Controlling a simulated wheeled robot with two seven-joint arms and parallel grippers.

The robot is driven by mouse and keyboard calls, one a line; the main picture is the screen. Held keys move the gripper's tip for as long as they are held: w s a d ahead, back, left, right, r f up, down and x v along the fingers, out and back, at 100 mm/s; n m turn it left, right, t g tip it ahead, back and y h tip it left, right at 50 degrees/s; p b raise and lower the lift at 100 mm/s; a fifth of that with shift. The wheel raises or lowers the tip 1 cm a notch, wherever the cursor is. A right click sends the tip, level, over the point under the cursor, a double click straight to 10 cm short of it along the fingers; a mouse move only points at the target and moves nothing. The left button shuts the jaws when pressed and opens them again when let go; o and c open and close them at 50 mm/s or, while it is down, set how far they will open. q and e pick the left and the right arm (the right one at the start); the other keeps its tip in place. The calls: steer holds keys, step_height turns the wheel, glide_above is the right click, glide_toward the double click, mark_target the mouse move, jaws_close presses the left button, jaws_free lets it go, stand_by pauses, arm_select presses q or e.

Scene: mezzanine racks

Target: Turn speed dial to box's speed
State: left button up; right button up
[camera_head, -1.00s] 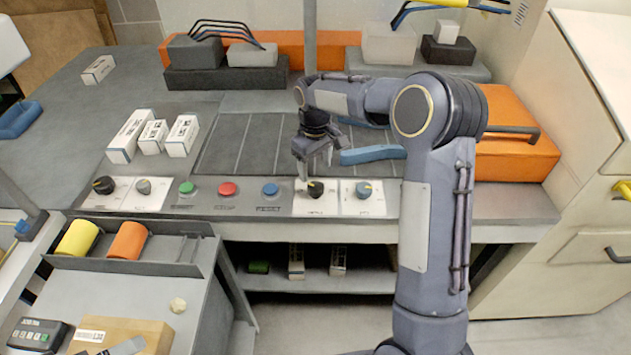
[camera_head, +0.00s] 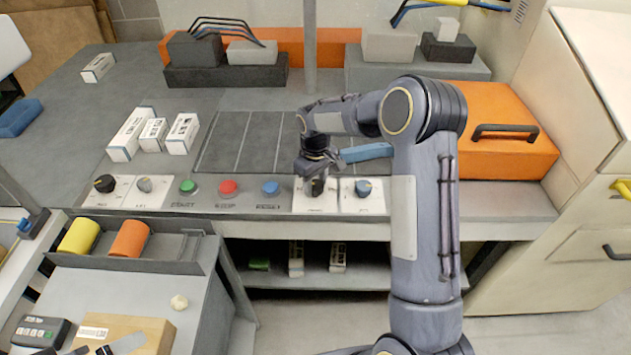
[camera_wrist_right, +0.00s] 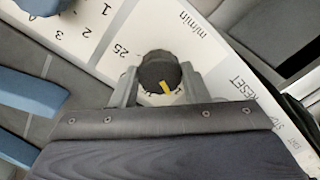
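The speed dial is a black knob with a yellow pointer on a white plate. In the right wrist view the dial (camera_wrist_right: 158,72) has its pointer toward the picture's bottom; "m/min", 25 and smaller numbers are printed around it. My right gripper (camera_head: 314,187) is down at the panel in the head view and largely hides the dial. In the wrist view its two fingers (camera_wrist_right: 160,85) flank the dial and appear to touch both sides. A cardboard box (camera_head: 135,335) with a white label lies on the cart at lower left; its print is too small to read.
Beside the dial are a blue knob (camera_head: 363,188), a blue button (camera_head: 270,188), a red button (camera_head: 227,187) and a green button (camera_head: 188,186). Two more knobs sit at the panel's left. White boxes (camera_head: 183,133) stand behind. An orange case (camera_head: 500,130) is at right.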

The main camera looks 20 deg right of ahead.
steer(key=c, duration=0.3)
steer(key=shift+c, duration=0.2)
steer(key=m+b, duration=0.1)
steer(key=m, duration=0.1)
steer(key=shift+m, duration=0.4)
steer(key=m+b, duration=0.1)
steer(key=m, duration=0.2)
steer(key=shift+m+b, duration=0.3)
steer(key=shift+m, duration=1.1)
steer(key=o, duration=1)
